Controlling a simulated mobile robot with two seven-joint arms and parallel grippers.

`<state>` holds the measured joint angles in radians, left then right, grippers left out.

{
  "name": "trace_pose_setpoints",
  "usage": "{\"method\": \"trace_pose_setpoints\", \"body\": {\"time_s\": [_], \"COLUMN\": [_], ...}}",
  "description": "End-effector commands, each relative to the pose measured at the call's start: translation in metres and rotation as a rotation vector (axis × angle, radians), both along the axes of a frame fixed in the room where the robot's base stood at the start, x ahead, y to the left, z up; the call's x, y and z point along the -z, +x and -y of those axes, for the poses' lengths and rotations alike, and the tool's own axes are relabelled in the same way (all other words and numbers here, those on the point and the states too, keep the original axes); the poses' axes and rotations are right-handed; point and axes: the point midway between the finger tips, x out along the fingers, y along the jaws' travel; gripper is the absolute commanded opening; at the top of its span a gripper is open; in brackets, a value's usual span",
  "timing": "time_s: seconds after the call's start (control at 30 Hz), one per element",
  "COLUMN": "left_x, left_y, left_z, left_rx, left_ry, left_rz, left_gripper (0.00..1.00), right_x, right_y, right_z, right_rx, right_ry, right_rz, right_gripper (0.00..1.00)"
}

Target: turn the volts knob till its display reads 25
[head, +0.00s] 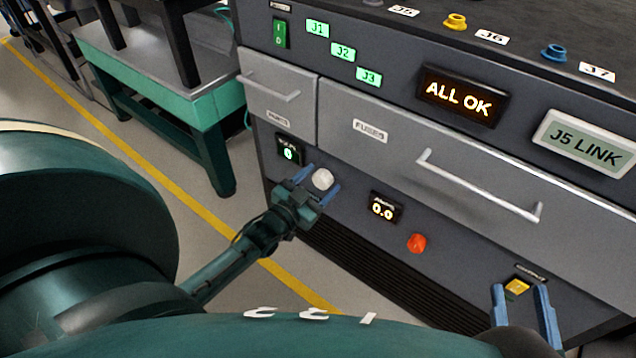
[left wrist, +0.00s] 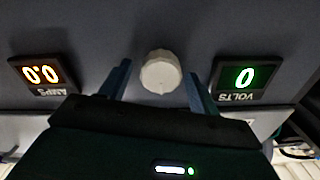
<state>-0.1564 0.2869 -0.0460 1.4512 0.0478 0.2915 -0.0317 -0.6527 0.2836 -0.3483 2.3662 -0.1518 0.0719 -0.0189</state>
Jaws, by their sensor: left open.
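The volts knob is a white round knob (head: 323,179) on the lower front panel of the dark cabinet. It also shows in the left wrist view (left wrist: 160,73), upside down relative to the panel text. The volts display (head: 288,151) reads 0 in green; in the left wrist view it also reads 0 (left wrist: 244,78). My left gripper (head: 309,186) is open, its blue fingers on either side of the knob with gaps visible in the wrist view. My right gripper (head: 521,292) is open, its fingers on either side of a small yellow switch at lower right.
An amps display (head: 383,208) reads 0.0, with a red knob (head: 417,243) beside it. A long drawer handle (head: 478,187) sticks out above. An upper screen (head: 462,96) reads ALL OK. A green table (head: 160,90) stands left, with clear floor beside it.

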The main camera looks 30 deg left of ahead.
Motion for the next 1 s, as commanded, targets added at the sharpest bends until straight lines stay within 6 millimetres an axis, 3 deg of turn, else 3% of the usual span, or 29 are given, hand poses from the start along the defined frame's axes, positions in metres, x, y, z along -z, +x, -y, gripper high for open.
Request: {"method": "trace_pose_setpoints", "body": {"time_s": [0.07,0.6,1.0], "left_x": [0.0,0.0,-0.0014], "left_y": [-0.0002,-0.0005,-0.0004], "left_z": [-0.0001,-0.0001,0.0003], "left_rx": [0.0,0.0,-0.001], "left_ry": [0.0,0.0,0.077], "left_rz": [0.0,0.0,0.006], "left_gripper": [0.62,0.18,0.18], "right_x": [-0.0002,-0.0004,-0.0056], "right_y": [0.0,-0.0001,-0.0003], "right_z": [-0.0001,-0.0003,-0.0004], "right_rx": [0.0,-0.001,0.0], "right_ry": [0.0,0.0,-0.009], "right_rz": [0.0,0.0,0.006], "right_gripper": [0.36,0.36,0.36]}}
